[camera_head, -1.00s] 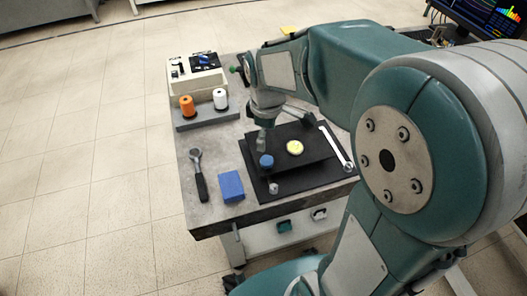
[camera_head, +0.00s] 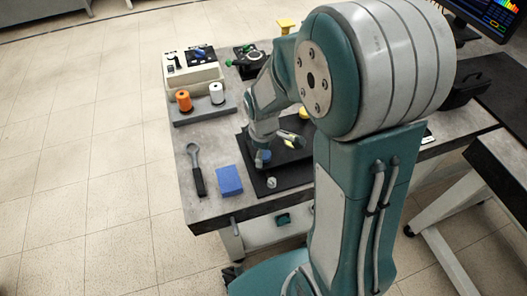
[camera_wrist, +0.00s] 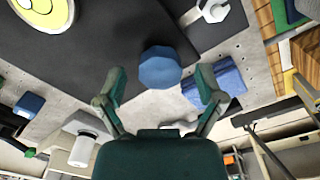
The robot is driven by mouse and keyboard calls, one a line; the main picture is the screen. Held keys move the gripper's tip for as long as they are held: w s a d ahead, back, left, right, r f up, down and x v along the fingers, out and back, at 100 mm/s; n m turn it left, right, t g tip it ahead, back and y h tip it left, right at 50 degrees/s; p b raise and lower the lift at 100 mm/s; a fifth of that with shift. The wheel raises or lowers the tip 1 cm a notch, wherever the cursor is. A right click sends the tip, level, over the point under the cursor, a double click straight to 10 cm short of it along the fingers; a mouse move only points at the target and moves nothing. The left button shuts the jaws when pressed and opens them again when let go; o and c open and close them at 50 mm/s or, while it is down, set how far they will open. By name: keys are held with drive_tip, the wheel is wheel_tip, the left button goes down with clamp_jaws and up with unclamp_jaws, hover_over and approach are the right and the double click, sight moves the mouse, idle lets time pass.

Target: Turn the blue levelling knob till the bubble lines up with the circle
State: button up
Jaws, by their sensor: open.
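The blue levelling knob (camera_wrist: 160,67) is a faceted cylinder at the edge of a black plate in the wrist view. In the head view the knob (camera_head: 265,154) shows only partly, at my gripper's tip. My gripper (camera_wrist: 160,86) is open, with one finger to each side of the knob. Gaps show between the fingers and the knob, which lies slightly beyond the fingertips in the picture. The round yellow bubble level (camera_wrist: 45,12) is cut off at the top left of the wrist view. I cannot tell whether its bubble lines up with the circle.
A blue block (camera_head: 229,180) and a ratchet (camera_head: 197,170) lie left of the black plate. Orange (camera_head: 183,100) and white (camera_head: 217,93) spools stand behind them on a grey holder.

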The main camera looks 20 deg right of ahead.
drive_tip(key=c, duration=1.1)
drive_tip(key=shift+c, duration=0.2)
drive_tip(key=shift+m, duration=0.3)
drive_tip(key=m, duration=0.8)
drive_tip(key=shift+s+d+m, duration=0.1)
drive_tip(key=shift+m, duration=0.3)
drive_tip(key=m, duration=0.4)
drive_tip(key=shift+f+m, duration=0.1)
drive_tip(key=shift+m, duration=0.2)
drive_tip(key=m, duration=0.4)
drive_tip(key=shift+m, duration=0.4)
